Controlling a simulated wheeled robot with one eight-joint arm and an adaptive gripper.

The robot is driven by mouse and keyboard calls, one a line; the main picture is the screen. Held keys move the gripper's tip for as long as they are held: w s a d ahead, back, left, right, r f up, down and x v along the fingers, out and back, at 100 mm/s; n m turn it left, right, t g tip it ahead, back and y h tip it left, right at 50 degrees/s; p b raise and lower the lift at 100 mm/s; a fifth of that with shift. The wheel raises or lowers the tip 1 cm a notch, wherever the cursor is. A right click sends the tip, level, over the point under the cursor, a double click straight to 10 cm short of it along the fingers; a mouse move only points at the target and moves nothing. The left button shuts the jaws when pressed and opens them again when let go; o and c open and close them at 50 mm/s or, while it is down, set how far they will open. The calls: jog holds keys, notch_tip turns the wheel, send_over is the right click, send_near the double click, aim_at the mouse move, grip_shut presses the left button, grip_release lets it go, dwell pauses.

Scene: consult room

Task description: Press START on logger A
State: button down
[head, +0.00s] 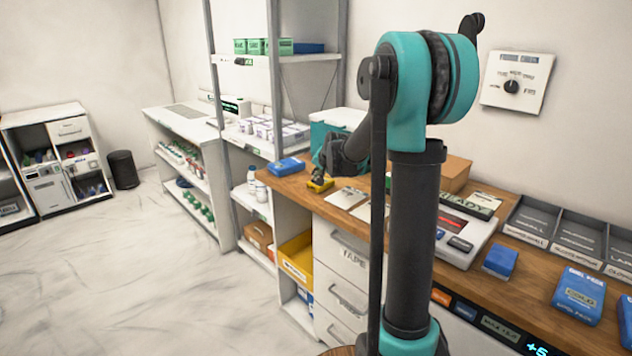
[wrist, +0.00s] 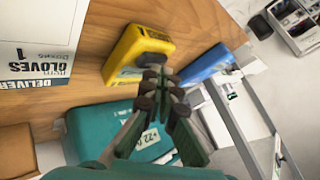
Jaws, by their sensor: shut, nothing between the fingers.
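A small yellow device (head: 320,186) sits on the wooden counter near its far end. In the wrist view the yellow device (wrist: 124,57) shows a dark rounded part on its top near one end. I cannot read any letter on it, so I cannot tell whether it is logger A. A blue item (head: 287,166) lies on the counter beyond it and shows beside it in the wrist view (wrist: 207,66). My gripper (head: 318,174) is shut and empty, pointing down close to the yellow device. In the wrist view its fingertips (wrist: 160,85) appear just beside the yellow body; contact cannot be told.
A teal box (wrist: 90,132) with a "+22" readout stands close to my fingers. Pale flat cards (head: 347,198) and a white instrument (head: 463,232) lie along the counter. A metal shelf rack (head: 277,100) borders the counter's far end.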

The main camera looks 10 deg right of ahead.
jog(key=shift+f, duration=0.25)
jog(key=shift+r, duration=0.15)
dwell(0.4)
jog(key=shift+r, duration=0.75)
jog(key=shift+r, duration=0.1)
jog(key=shift+r, duration=2.45)
jog(key=s+d+f+n+g, duration=0.1)
jog(key=s+f, duration=0.5)
jog(key=s, duration=0.7)
jog(key=s+d+f+n+g+h, duration=0.1)
jog(key=s+f, duration=0.6)
jog(key=s, duration=0.7)
jog(key=s+d+f+n+g+h, duration=0.1)
jog(key=s+f+n, duration=0.3)
jog(key=s, duration=1)
notch_tip(320, 180, down, 3)
jog(key=shift+d+f+n+g, duration=0.1)
jog(key=shift+d+n+g, duration=0.3)
jog(key=shift+g, duration=0.5)
jog(key=shift+w, duration=0.1)
